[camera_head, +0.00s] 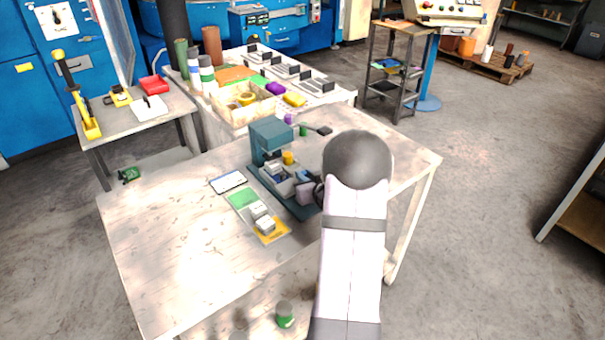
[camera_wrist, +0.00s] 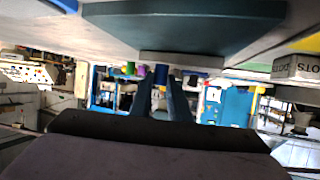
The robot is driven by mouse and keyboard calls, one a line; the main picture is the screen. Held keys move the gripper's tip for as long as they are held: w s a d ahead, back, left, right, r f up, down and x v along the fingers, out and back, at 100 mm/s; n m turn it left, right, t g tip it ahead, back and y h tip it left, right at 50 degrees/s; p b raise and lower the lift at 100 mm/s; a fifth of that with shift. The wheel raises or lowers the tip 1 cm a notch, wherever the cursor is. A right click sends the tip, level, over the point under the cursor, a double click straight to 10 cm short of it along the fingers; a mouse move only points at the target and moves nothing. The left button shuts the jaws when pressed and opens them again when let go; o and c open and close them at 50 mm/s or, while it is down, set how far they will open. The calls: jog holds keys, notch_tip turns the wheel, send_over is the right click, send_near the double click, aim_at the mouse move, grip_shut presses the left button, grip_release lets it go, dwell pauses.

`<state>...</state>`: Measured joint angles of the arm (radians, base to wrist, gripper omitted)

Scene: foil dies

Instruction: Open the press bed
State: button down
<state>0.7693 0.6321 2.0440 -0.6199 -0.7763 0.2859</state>
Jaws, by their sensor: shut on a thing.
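The teal press (camera_head: 270,140) stands on the work table, with its base plate (camera_head: 312,211) running toward my arm. Small grey and blue parts (camera_head: 276,172) sit low in the press. In the wrist view the press's dark teal slab (camera_wrist: 190,25) fills the top, with a pale grey strip (camera_wrist: 180,58) along its edge. My gripper (camera_wrist: 161,78) has its two dark fingers reaching to this strip and is shut on what seems to be the press bed. The exact contact is hard to make out. In the head view my arm hides most of the grip.
A green and yellow mat (camera_head: 243,199) with pale blocks (camera_head: 262,218) lies left of the press. A white card (camera_head: 228,182) lies behind it. The table's left part (camera_head: 150,240) is clear. Behind stands a table with trays and coloured parts (camera_head: 295,99).

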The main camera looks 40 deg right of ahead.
jog(key=s, duration=1)
jog(key=shift+s+p, duration=0.15)
jog(key=shift+p, duration=0.25)
jog(key=c, duration=1.7)
grip_release()
jog(key=shift+o, duration=0.2)
jog(key=shift+v, duration=3.55)
jog(key=shift+s+r, duration=0.1)
